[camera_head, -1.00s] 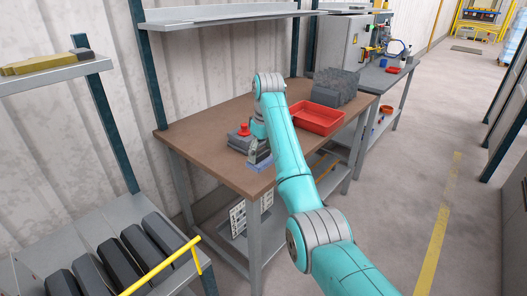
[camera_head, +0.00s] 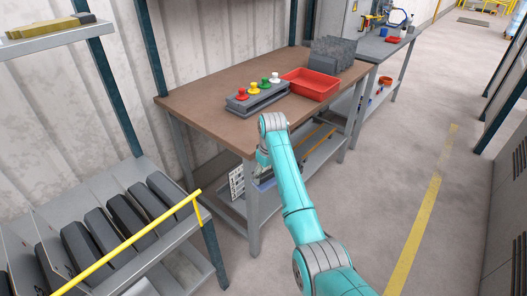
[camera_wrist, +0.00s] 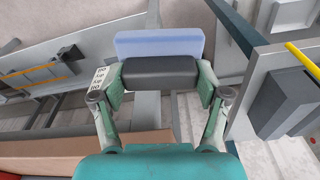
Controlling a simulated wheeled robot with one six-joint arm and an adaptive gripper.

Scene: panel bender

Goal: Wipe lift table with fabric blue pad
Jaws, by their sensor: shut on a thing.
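The blue pad (camera_wrist: 160,44) is a flat light-blue slab with a dark grey block behind it in the wrist view. My gripper (camera_wrist: 160,82) is shut on the dark block, one finger at each end. In the head view, my gripper (camera_head: 263,158) hangs off the front corner of the brown workbench, mostly hidden by my arm, with a bit of blue pad (camera_head: 264,183) below it. A low grey unit with a yellow bar (camera_head: 130,240) stands at the lower left; I cannot tell whether it is the lift table.
The brown-topped workbench (camera_head: 215,95) carries a grey holder (camera_head: 258,97) with several coloured knobs and a red tray (camera_head: 311,84). Open floor (camera_head: 380,180) lies to the right.

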